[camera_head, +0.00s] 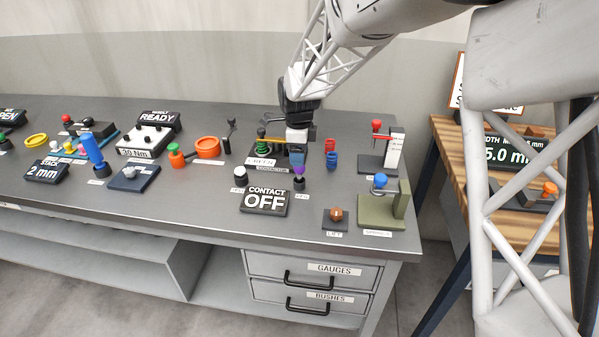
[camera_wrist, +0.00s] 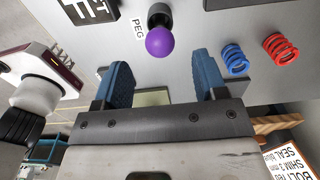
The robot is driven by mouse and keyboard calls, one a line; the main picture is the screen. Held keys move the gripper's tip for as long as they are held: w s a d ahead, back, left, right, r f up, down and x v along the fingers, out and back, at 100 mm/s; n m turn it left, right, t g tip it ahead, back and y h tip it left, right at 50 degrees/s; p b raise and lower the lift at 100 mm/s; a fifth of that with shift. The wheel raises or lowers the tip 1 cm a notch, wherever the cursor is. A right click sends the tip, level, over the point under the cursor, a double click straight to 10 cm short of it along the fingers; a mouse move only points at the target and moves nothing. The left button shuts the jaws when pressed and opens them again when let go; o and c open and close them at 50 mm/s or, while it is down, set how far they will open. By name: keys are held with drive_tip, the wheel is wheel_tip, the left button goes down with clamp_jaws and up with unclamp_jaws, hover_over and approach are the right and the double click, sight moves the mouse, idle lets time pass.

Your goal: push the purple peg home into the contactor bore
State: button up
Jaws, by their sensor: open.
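The purple peg (camera_head: 299,169) stands upright with its rounded head up, in a dark round base (camera_head: 299,183) near the front middle of the bench. In the wrist view the purple head (camera_wrist: 159,42) lies just beyond the fingertips, roughly midway between them, with a PEG label beside its base. My gripper (camera_head: 297,152) is above the peg, pointing down; its blue fingers (camera_wrist: 163,78) are apart with nothing between them. The bore is hidden under the peg's head, so I cannot tell its depth. A sign (camera_head: 264,201) left of the peg reads CONTACT OFF.
Blue (camera_head: 332,161) and red (camera_head: 330,145) coils stand right of the peg. A white-topped knob (camera_head: 240,172) stands to its left, and a rack with a green spring (camera_head: 263,146) behind. A brown knob (camera_head: 336,214) and an olive stand (camera_head: 386,212) are front right.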

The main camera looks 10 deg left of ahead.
sight(299, 173)
drive_tip(key=shift+f, duration=1.3)
drive_tip(key=shift+f, duration=2.6)
drive_tip(key=c, duration=1)
drive_tip(key=shift+r, duration=0.1)
drive_tip(key=shift+c, duration=0.2)
